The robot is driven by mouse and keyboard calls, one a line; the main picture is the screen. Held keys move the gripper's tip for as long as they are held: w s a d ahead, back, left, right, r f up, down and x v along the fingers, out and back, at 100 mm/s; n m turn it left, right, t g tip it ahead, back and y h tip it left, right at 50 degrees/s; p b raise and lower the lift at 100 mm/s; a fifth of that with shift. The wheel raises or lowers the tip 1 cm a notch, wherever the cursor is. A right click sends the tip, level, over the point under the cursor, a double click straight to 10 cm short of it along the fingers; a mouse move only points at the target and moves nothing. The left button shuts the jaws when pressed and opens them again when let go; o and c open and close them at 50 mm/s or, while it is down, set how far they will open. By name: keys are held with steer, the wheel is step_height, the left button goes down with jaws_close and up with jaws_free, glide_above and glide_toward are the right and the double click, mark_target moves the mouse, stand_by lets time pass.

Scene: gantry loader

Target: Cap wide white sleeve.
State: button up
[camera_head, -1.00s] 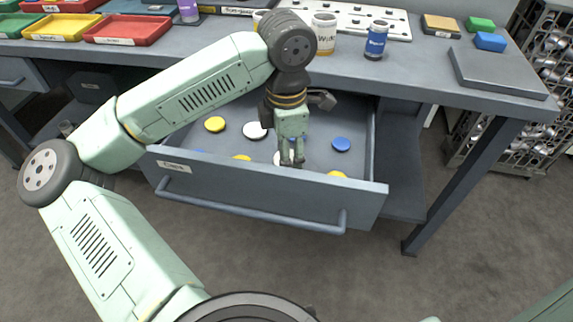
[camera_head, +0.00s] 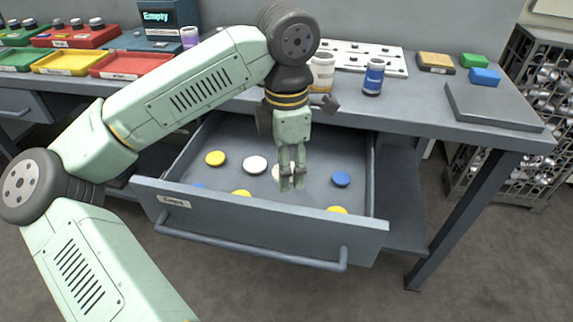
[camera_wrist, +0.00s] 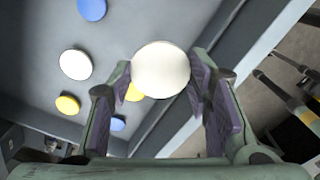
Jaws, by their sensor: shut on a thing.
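My gripper (camera_head: 292,186) points down over the open drawer (camera_head: 325,188). It is shut on a white round cap (camera_wrist: 161,68), which shows between the fingers in the wrist view and is partly hidden by them in the head view (camera_head: 277,172). Another white cap (camera_head: 255,164) lies in the drawer, also visible in the wrist view (camera_wrist: 75,64).
Yellow (camera_head: 215,158) and blue caps (camera_head: 341,179) lie in the drawer. A blue jar (camera_head: 373,77) stands right of the white jar. Behind is a white perforated plate (camera_head: 385,58). A grey slab (camera_head: 493,107) lies at right, coloured trays at left (camera_head: 130,66).

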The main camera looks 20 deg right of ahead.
steer(key=shift+r+p, duration=1)
steer(key=shift+r, duration=0.9)
